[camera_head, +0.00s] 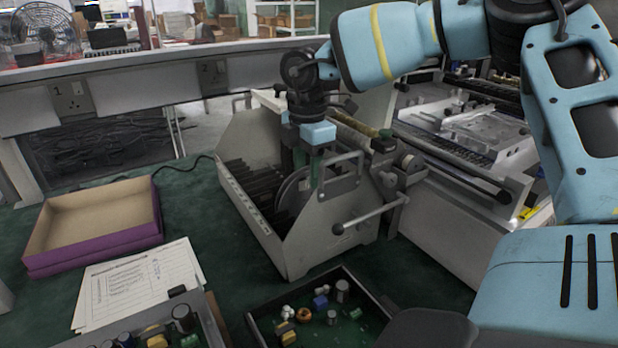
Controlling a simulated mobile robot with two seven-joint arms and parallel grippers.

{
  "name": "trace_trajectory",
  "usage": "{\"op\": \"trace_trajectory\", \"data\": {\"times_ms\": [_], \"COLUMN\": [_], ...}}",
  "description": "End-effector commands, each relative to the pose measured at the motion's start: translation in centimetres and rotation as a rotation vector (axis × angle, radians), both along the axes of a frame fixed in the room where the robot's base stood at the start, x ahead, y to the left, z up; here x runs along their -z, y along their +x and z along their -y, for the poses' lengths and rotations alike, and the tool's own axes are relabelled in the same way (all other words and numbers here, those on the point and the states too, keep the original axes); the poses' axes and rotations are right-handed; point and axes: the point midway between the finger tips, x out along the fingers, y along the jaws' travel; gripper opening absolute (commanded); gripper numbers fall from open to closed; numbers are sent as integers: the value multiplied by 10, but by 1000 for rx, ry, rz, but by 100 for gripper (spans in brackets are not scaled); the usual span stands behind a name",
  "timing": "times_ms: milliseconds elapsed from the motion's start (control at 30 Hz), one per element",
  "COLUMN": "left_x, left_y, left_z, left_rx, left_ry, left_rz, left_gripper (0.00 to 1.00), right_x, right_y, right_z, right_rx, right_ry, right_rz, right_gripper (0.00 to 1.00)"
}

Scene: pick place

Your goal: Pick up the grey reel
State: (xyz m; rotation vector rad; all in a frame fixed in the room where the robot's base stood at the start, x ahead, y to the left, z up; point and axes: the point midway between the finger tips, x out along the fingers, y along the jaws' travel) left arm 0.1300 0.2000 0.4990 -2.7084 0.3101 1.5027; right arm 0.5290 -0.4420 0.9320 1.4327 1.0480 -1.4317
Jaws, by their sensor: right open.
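The grey reel (293,192) stands on edge inside a grey metal rack (290,250), among dark slots. Only part of it shows; the rack's side wall and my gripper hide the rest. My right gripper (309,178) points down over the rack from above, with its green fingers apart around or just in front of the reel's upper edge. I cannot tell whether the fingers touch the reel. My left gripper is not in view.
A purple-sided open box (100,240) and printed sheets (135,285) lie to the left. Parts trays (262,335) sit at the front. A machine (470,130) stands right of the rack.

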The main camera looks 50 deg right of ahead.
Motion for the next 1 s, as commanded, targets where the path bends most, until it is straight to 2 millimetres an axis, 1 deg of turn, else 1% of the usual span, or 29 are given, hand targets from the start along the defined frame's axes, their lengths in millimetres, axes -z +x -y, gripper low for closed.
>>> {"op": "trace_trajectory", "data": {"times_ms": [33, 100, 300, 333, 600, 667, 1000], "left_x": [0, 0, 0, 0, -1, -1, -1], "left_y": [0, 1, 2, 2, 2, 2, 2], "left_z": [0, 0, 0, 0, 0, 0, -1], "left_rx": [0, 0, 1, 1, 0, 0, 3], "left_ry": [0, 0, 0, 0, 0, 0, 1], "left_rz": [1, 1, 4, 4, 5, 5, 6], "left_gripper": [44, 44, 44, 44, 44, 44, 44], "right_x": [7, 12, 13, 13, 12, 12, 12], "right_y": [0, 0, 0, 0, 0, 0, 0], "right_z": [0, -1, -1, -1, 0, 0, 0], "right_rx": [-1, -1, -1, -1, -1, -1, -1], "right_ry": [1, 0, 0, 0, 0, 0, 0], "right_rz": [-2, -1, 1, 1, 1, 1, 1], "right_gripper": [43, 43, 43, 41, 6, 0, 0]}}
